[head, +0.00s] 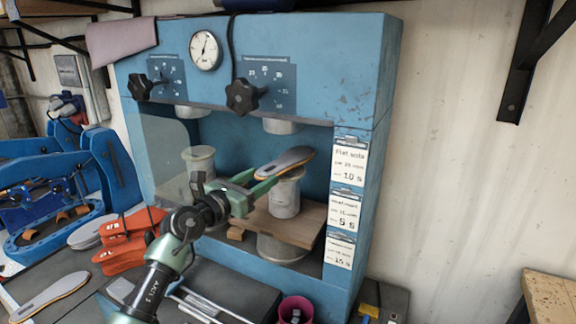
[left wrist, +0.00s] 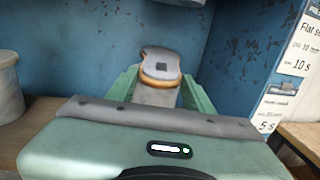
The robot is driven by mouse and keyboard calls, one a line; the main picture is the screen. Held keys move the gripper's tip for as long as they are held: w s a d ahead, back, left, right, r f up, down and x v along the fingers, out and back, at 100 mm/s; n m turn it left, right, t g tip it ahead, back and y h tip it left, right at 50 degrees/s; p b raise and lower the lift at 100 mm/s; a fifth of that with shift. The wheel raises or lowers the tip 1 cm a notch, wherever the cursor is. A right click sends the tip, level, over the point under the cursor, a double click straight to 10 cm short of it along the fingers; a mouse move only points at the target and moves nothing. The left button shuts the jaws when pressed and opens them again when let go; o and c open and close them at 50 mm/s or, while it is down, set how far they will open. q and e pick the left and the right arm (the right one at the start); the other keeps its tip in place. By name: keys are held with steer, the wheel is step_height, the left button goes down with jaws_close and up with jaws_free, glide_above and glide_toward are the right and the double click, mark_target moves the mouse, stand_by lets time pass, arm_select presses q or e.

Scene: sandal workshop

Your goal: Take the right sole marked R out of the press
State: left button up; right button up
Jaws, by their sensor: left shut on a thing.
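The press (head: 350,60) is a tall blue cabinet with an open bay, a gauge and two black knobs. A sole (head: 286,162) with a grey top and tan edge is in the bay, over a white cylinder (head: 285,200). I cannot tell whether it touches the cylinder. My left gripper (head: 252,184) reaches into the bay from the left and is shut on the sole. In the left wrist view the sole (left wrist: 160,62) sits between the green fingers (left wrist: 160,92). It bears a small dark square; no letter is readable. My right gripper is not in view.
A wooden board (head: 296,230) lies under the cylinder in the bay. Another white cylinder (head: 200,165) stands at the bay's left, near a clear side panel. Label cards hang on the right post.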

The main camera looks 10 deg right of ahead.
arm_select(q)
steer(key=shift+r, duration=0.25)
steer(key=shift+s+a+p, duration=0.25)
steer(key=shift+s+p, duration=0.05)
steer(key=shift+p, duration=0.3)
steer(key=shift+p+v, duration=0.85)
steer(key=shift+v, duration=0.25)
steer(key=shift+s+a+r+p, duration=0.1)
steer(key=shift+s+a+p, duration=0.2)
steer(key=shift+s+p, duration=0.25)
steer(key=shift+s+a+p, duration=0.35)
steer(key=shift+s, duration=0.25)
steer(key=s+d+p+v, duration=0.1)
steer(key=p+v, duration=0.3)
steer(key=v, duration=1)
steer(key=shift+s+p, duration=0.3)
steer(key=shift+s, duration=0.1)
steer(key=shift+d, duration=0.15)
